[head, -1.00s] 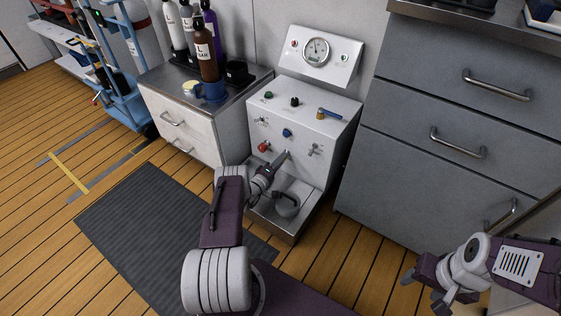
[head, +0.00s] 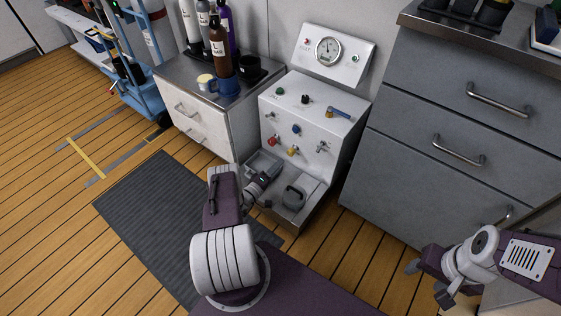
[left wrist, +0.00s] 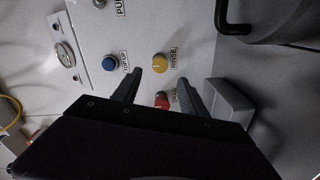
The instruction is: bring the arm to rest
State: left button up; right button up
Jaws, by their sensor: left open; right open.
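My left arm reaches over the floor mat toward the white fill panel (head: 305,120). My left gripper (head: 268,176) is low in front of the panel, beside its tray, and looks apart from the knobs. In the left wrist view the left gripper (left wrist: 158,82) is open, with nothing held between its fingers. The yellow rinse knob (left wrist: 159,63) and a red knob (left wrist: 162,100) show beyond and between the fingers. My right gripper (head: 432,284) is open and empty at the lower right, in front of the grey drawers.
A grey tray (head: 290,217) juts from the panel's foot and holds a dark-handled grey item (head: 297,194). Grey drawers (head: 440,130) stand close on the right. A cabinet (head: 195,125) with several bottles stands left. The dark mat (head: 150,215) is clear at left.

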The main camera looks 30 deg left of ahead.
dwell(0.4)
pick_arm(q)
jog(key=w+d+r+m+g+h+p, duration=0.1)
jog(key=w+d+r+m+g+h, duration=0.25)
jog(key=d+r+h, duration=0.55)
jog(key=s+d+r+m+g+h+p, duration=0.1)
jog(key=s+d+r+m+g, duration=0.2)
jog(key=d, duration=0.4)
jog(key=s+d+r+g+p, duration=0.1)
jog(key=s+d+r+g, duration=0.2)
jog(key=d+g, duration=0.3)
jog(key=s+d+r+m+g+y+p, duration=0.1)
jog(key=s+r+m+g+y, duration=0.2)
jog(key=s, duration=0.4)
jog(key=s+d+r+m+g+y, duration=0.1)
jog(key=s+d+r+g+y, duration=0.15)
jog(key=s+r, duration=0.35)
jog(key=s+a+r+m+t+y+p, duration=0.2)
jog(key=s+a+r+m+y+p, duration=0.1)
jog(key=s+a+r+y, duration=0.3)
notch_tip(320, 180, up, 38)
jog(key=p, duration=3.6)
jog(key=shift+s+d+p, duration=0.35)
jog(key=shift+s+d, duration=0.1)
